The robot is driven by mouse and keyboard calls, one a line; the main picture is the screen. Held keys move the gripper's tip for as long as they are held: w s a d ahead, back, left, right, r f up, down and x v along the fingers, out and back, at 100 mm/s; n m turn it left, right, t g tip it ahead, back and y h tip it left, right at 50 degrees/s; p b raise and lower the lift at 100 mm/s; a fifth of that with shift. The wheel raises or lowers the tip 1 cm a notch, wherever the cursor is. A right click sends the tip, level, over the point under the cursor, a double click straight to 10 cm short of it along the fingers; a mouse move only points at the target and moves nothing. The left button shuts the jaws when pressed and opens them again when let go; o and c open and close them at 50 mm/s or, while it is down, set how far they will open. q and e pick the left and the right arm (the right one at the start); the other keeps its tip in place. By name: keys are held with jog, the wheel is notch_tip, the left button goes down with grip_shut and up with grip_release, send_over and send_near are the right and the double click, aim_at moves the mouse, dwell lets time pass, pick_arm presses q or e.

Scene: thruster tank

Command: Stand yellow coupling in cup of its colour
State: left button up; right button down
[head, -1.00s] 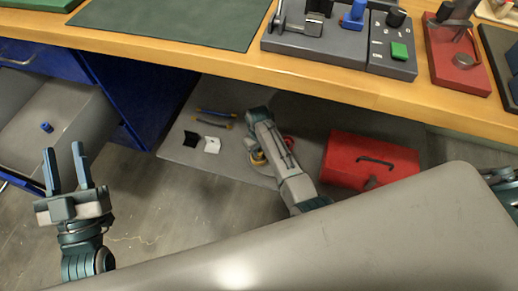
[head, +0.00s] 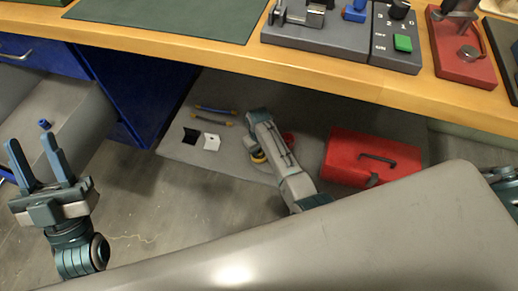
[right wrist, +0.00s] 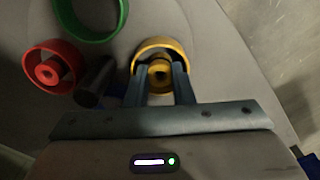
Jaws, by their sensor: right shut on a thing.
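The yellow coupling (right wrist: 159,73) is between the fingertips of my right gripper (right wrist: 162,75), which is shut on it. The yellow cup (right wrist: 153,45), a round ring-like rim, surrounds the coupling in the right wrist view; whether its foot touches the cup's floor cannot be told. In the head view, part of the yellow cup (head: 257,157) shows beside my right arm, which hides the right fingertips and the coupling. My left gripper (head: 32,145) is open and empty, its fingers pointing up, at the far left.
A red cup (right wrist: 28,70) with a red coupling, a green ring (right wrist: 90,36) and a dark cylinder (right wrist: 95,80) are close by. The wooden bench (head: 200,50) overhangs the mat.

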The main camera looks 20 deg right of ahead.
dwell(0.4)
jog(key=c, duration=1.3)
grip_release()
